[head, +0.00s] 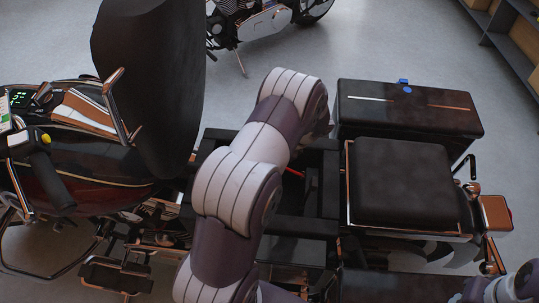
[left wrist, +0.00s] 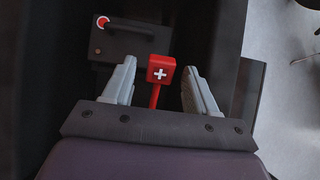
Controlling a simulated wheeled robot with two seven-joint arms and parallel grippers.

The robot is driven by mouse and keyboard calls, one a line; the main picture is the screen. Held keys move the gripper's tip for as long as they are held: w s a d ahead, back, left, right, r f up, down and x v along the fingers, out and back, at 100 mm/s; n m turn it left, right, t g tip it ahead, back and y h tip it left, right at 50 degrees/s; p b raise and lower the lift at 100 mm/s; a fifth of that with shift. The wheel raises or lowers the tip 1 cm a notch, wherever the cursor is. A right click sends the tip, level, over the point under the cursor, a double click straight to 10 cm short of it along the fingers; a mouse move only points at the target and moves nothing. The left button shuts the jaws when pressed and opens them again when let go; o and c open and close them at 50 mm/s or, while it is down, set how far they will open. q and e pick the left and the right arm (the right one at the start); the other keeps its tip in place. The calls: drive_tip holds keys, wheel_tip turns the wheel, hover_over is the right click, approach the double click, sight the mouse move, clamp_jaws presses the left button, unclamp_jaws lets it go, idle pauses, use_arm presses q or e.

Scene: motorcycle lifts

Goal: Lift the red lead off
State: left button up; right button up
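My left gripper (left wrist: 160,74) is open, with one grey finger on each side of the block and visible gaps to both. A dark battery-like box (left wrist: 135,42) lies beyond, with a red-ringed terminal (left wrist: 102,22) at its upper left. The block appears apart from that terminal. In the head view, a bit of red (head: 294,172) shows in the open bay; my arm hides the left gripper.
The bay's dark frame (head: 300,226) surrounds the left gripper closely. A raised black seat (head: 150,80) stands left of my arm. A black padded seat (head: 400,180) and a dark case (head: 408,108) are on the right.

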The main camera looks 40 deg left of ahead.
use_arm(q)
drive_tip(key=p+v, duration=1.2)
drive_tip(key=shift+d+r, duration=0.2)
drive_tip(key=shift+d, duration=0.05)
drive_tip(key=shift+w, duration=0.1)
